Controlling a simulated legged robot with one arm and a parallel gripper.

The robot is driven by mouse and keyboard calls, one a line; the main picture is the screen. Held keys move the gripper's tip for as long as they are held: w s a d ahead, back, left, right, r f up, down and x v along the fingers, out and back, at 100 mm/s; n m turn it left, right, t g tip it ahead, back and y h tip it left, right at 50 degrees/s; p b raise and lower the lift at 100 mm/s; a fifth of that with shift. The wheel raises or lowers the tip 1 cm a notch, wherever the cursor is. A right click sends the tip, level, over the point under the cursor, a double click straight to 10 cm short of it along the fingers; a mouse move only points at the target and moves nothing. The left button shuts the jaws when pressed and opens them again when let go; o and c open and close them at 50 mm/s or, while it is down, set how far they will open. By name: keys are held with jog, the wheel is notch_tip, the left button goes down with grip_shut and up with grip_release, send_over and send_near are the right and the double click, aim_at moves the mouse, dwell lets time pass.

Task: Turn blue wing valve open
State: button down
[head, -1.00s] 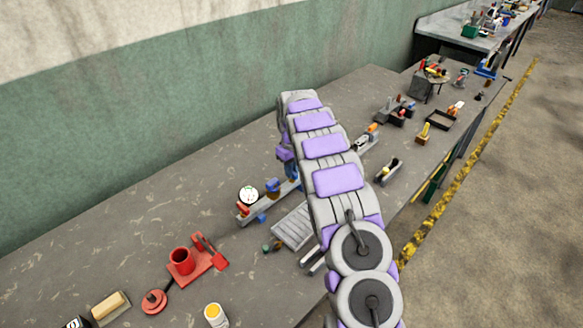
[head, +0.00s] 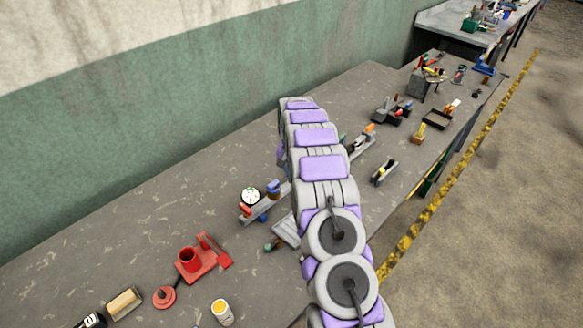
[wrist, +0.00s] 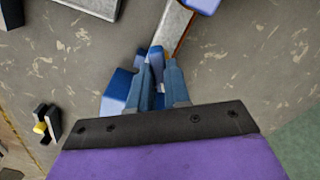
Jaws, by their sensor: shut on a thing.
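A grey bar fixture (head: 266,206) lies on the workbench, with a round white gauge (head: 250,195) and blue fittings (head: 273,187) on it. My arm hides its far right part in the head view. In the wrist view the bar (wrist: 172,27) runs up from my gripper (wrist: 163,72), with another blue fitting at the top edge. The blue wing valve (wrist: 119,88) is at the bar's near end. My gripper's fingers are closed around part of it; one blue wing sticks out to the left. The fingers partly hide the valve, so its exact turn angle is unclear.
A red vise-like tool (head: 199,262), a red disc (head: 165,296), a brush (head: 124,302) and a yellow-topped can (head: 222,312) stand front left. Trays and tools (head: 392,110) stand at the back right. A green wall borders the bench; open floor lies right.

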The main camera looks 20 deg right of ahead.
jog(key=m+p, duration=0.2)
jog(key=m, duration=0.4)
jog(key=shift+r+p, duration=0.1)
jog(key=shift+p, duration=0.25)
jog(key=shift+m, duration=0.4)
jog(key=c, duration=1.1)
grip_release()
notch_tip(320, 180, up, 17)
jog(key=shift+r+p, duration=0.1)
jog(key=shift+p, duration=0.4)
jog(key=shift+a, duration=0.1)
